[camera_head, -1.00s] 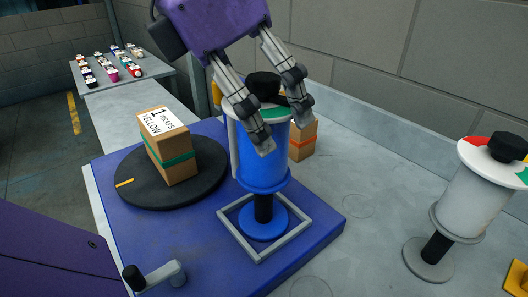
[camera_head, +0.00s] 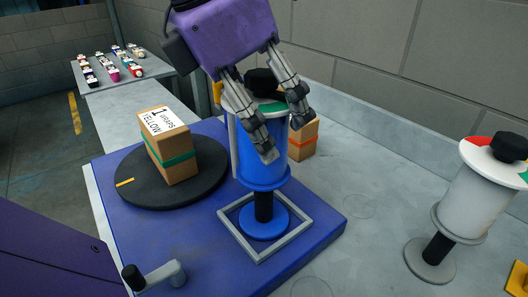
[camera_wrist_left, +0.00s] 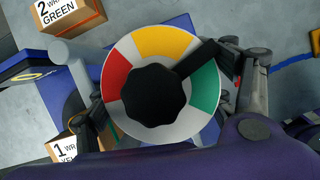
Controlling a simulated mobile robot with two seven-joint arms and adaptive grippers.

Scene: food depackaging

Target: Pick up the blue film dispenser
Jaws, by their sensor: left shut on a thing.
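The blue film dispenser (camera_head: 264,165) stands upright inside a grey square frame on the blue board, its round blue base (camera_head: 263,222) on the board. My left gripper (camera_head: 285,137) reaches down over its top, with its fingers around the upper part of the blue roll, and is shut on it. In the left wrist view the dispenser's black knob (camera_wrist_left: 152,96) and its red, yellow, green and white disc (camera_wrist_left: 162,42) fill the middle, with the gripper's fingers on both sides. My right gripper is not in view.
A box marked "1 wraps yellow" (camera_head: 169,146) sits on a black turntable (camera_head: 135,193) left of the dispenser. Another box (camera_head: 303,141) stands behind it. A grey dispenser (camera_head: 468,205) stands at the right. A crank handle (camera_head: 155,277) is at the board's front.

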